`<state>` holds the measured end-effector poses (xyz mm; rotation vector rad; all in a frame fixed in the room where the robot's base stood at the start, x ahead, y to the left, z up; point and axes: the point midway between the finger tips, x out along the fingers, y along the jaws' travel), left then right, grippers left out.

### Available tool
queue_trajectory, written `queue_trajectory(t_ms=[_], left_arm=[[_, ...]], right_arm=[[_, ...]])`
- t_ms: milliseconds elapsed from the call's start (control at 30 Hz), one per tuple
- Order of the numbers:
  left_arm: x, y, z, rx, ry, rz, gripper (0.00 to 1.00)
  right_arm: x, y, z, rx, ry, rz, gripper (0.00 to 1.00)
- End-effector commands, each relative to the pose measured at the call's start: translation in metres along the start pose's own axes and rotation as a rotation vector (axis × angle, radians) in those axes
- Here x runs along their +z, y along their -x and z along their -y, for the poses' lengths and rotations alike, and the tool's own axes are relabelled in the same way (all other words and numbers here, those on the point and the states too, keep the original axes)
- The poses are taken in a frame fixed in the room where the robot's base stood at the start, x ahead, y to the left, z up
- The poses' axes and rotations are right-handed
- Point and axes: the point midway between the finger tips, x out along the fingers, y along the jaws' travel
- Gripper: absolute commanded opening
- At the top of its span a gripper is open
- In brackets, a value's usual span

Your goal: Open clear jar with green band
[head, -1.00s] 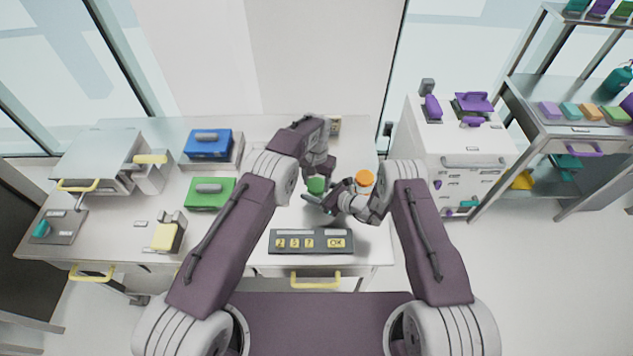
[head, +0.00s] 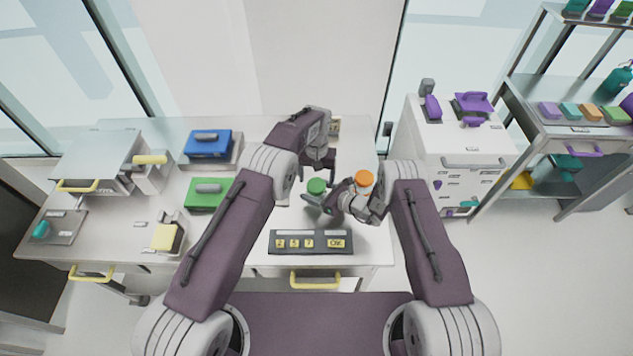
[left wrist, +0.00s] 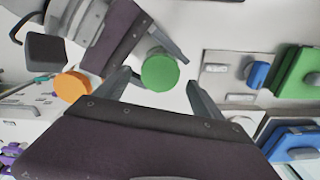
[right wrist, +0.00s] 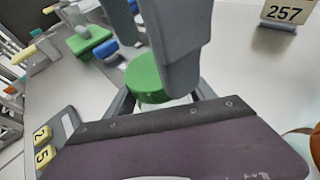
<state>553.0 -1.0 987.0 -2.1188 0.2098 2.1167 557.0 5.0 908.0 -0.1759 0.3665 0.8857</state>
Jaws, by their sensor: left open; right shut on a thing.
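The jar's round green lid (head: 316,186) shows near the right end of the table in the head view. It also shows in the left wrist view (left wrist: 160,72) and the right wrist view (right wrist: 147,80). Some clear jar body shows under the lid in the right wrist view; most of it is hidden. My right gripper (head: 322,202) is shut on the jar from the right side, below the lid. My left gripper (head: 318,166) is open and empty, just behind and above the lid. Its fingers (left wrist: 160,100) point toward the lid, apart from it.
An orange-lidded container (head: 364,179) stands close beside my right gripper. A keypad panel (head: 310,242) lies in front of the jar. Blue (head: 207,143) and green (head: 206,194) boxes are to the left.

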Motion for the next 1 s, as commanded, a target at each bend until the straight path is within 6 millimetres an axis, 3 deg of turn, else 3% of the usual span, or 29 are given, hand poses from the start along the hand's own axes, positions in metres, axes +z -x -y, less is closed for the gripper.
queue_trajectory(t_ms=[100, 333, 600, 700, 867, 1000], left_arm=[[0.0, 0.016, 0.0, 0.0, 0.0, 0.0, 0.78], [0.0, 0.022, 0.0, 0.0, -0.029, 0.001, 0.75], [0.0, 0.05, 0.0, 0.0, -0.483, 0.0, 0.75], [0.0, 0.054, 0.0, 0.0, -0.571, 0.001, 0.75], [0.001, 0.051, 0.0, 0.001, -0.592, 0.003, 0.75], [0.001, 0.029, 0.001, 0.001, -0.59, 0.005, 0.75]], right_arm=[[0.0, 0.0, 0.0, 0.0, 0.0, 0.001, 0.0], [0.0, 0.0, 0.0, 0.0, 0.0, 0.001, 0.0], [0.0, 0.0, 0.0, 0.0, 0.0, 0.001, 0.0], [0.0, 0.0, 0.0, 0.0, 0.0, 0.001, 0.0], [0.0, 0.0, 0.0, 0.0, 0.0, 0.001, 0.0], [0.0, 0.0, 0.0, 0.0, 0.0, 0.001, 0.0]])
